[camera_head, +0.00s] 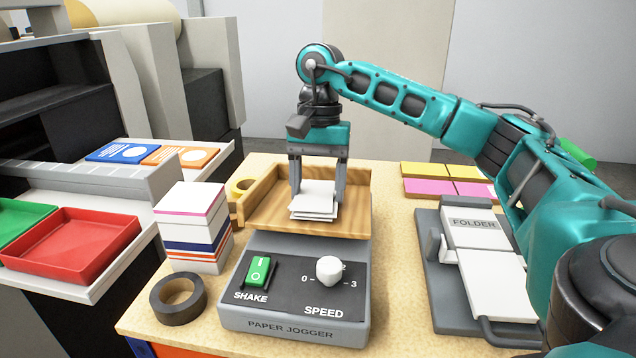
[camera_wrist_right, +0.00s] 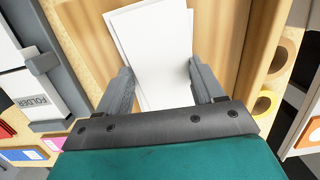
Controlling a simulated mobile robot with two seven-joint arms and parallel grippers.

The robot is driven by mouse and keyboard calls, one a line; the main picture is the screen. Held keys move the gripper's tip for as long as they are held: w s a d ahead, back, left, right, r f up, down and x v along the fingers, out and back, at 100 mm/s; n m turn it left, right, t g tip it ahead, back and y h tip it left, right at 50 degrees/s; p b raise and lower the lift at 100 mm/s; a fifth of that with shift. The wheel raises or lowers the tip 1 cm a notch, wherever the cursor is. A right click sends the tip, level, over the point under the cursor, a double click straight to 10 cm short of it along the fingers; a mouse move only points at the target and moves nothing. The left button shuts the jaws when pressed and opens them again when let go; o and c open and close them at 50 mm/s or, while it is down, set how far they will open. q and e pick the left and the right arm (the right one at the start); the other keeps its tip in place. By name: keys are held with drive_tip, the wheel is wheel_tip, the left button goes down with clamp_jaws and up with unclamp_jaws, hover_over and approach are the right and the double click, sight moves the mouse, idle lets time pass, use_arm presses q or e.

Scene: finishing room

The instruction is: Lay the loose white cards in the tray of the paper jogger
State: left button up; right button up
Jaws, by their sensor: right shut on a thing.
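A small stack of loose white cards (camera_head: 314,200) is at the wooden tray (camera_head: 356,200) of the paper jogger (camera_head: 292,329). The cards are slightly fanned, not squared up. My right gripper (camera_head: 317,188) comes down from above and is shut on the cards, one finger on each side. In the right wrist view the cards (camera_wrist_right: 155,45) lie between the two fingers over the wood of the tray (camera_wrist_right: 78,22). I cannot tell whether the cards touch the tray floor. My left gripper is not in view.
A stack of printed cards (camera_head: 192,228) and a dark tape roll (camera_head: 178,300) stand left of the jogger. A folder machine (camera_head: 473,226) and yellow and pink cards (camera_head: 440,187) are at right. A red tray (camera_head: 75,245) is far left.

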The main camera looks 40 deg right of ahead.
drive_tip(key=o, duration=1.2)
drive_tip(key=shift+r, duration=0.15)
drive_tip(key=shift+r, duration=0.35)
drive_tip(key=r, duration=0.1)
drive_tip(key=r+p, duration=0.1)
drive_tip(key=r, duration=0.3)
drive_tip(key=shift+w+d+r, duration=0.2)
drive_tip(key=shift+w+d, duration=0.1)
drive_tip(key=r+p, duration=0.1)
drive_tip(key=r, duration=0.1)
drive_tip(key=r+p, duration=0.2)
drive_tip(key=d+r+p, duration=0.1)
drive_tip(key=r, duration=0.1)
drive_tip(key=shift+w+r, duration=0.25)
drive_tip(key=shift+w, duration=0.05)
drive_tip(key=shift+a+f, duration=0.1)
